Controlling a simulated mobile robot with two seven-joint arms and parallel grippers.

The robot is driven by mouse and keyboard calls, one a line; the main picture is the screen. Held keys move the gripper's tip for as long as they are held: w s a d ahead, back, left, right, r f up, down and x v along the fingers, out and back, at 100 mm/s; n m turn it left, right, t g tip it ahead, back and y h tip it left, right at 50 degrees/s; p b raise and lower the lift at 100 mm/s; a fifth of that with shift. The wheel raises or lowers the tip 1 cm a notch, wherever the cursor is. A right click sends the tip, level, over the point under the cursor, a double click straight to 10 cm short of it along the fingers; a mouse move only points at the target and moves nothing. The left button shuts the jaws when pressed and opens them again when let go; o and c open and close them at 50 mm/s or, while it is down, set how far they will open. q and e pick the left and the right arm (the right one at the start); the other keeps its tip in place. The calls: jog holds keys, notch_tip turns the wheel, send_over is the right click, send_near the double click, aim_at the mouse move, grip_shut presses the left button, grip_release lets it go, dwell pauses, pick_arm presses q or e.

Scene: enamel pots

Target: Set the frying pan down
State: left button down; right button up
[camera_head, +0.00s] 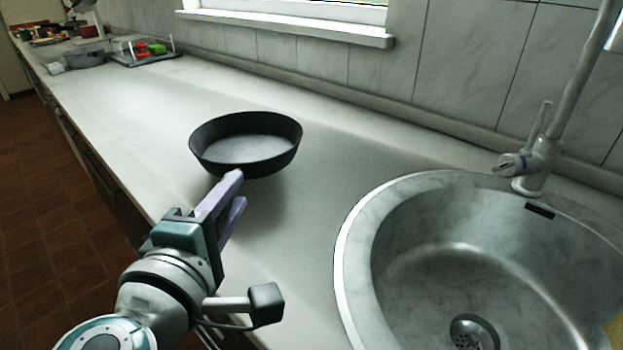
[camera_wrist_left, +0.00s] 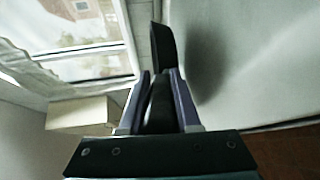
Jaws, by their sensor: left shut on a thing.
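The dark frying pan (camera_head: 246,150) is over the light countertop (camera_head: 320,205), left of the sink, with its open side up. My left gripper (camera_head: 236,188) is shut on its handle, at the near side of the pan. In the left wrist view the dark handle (camera_wrist_left: 160,100) lies between the two purple fingers, and the pan (camera_wrist_left: 164,52) shows edge-on beyond them. A soft shadow on the counter beside the pan suggests a small gap below it. In the head view the handle is mostly hidden by the fingers. My right gripper is not in view.
A round sink (camera_head: 470,260) with a tap (camera_head: 540,160) is at the right. A dish rack (camera_head: 145,55) with red and green items and a grey pot (camera_head: 84,57) stand far left. The counter around the pan is clear. Its front edge drops to the tiled floor (camera_head: 55,200).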

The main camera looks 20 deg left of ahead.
pick_arm(q)
jog(key=shift+w+f+b, duration=0.1)
jog(key=shift+f+b, duration=1.35)
jog(key=shift+f, duration=0.7)
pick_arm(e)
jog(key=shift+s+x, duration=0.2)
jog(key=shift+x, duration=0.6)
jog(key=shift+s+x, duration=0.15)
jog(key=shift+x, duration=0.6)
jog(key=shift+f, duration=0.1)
pick_arm(q)
jog(key=shift+f, duration=0.15)
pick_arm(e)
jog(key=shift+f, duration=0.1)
pick_arm(q)
jog(key=c, duration=1.1)
grip_release()
jog(key=shift+f, duration=0.2)
jog(key=o, duration=0.5)
jog(key=shift+r, duration=0.15)
